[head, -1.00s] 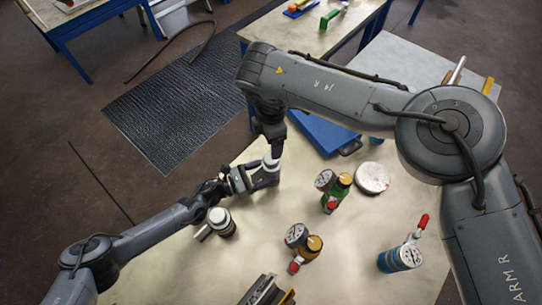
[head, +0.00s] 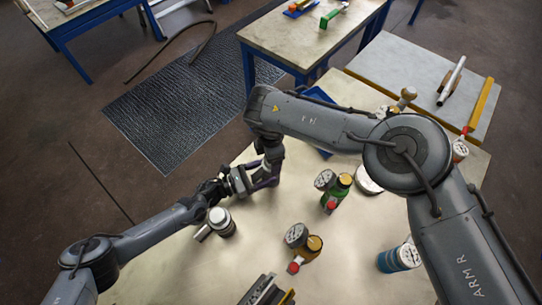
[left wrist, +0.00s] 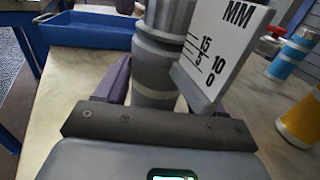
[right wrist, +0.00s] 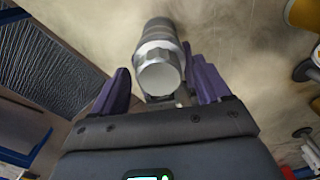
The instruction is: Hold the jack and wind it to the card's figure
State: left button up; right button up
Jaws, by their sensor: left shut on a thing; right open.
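The jack (left wrist: 152,70) is a grey stepped cylinder in the left wrist view, with a white scale plate (left wrist: 225,55) beside it marked MM, 0, 5, 10, 15. My left gripper (left wrist: 150,97) is shut on its body. In the head view my left gripper (head: 240,180) comes in from the left, and the jack is mostly hidden by the grippers. In the right wrist view the jack's faceted top with its pale round end (right wrist: 160,78) lies between the open fingers of my right gripper (right wrist: 160,85). I cannot tell whether they touch it. I cannot make out the card.
A grey cylinder with a side pipe (head: 220,220) stands near my left forearm. Green (head: 338,190) and orange (head: 308,247) gauge vessels stand to the right, with a blue one (head: 400,257) farther right. A blue tray (left wrist: 92,32) lies behind the jack. Bare tabletop lies between them.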

jog(key=c, duration=1)
jog(key=shift+c, duration=0.2)
jog(key=shift+n, duration=0.3)
jog(key=n, duration=0.2)
jog(key=shift+n, duration=0.3)
jog(key=n, duration=0.8)
jog(key=shift+f, duration=0.1)
jog(key=shift+n, duration=2)
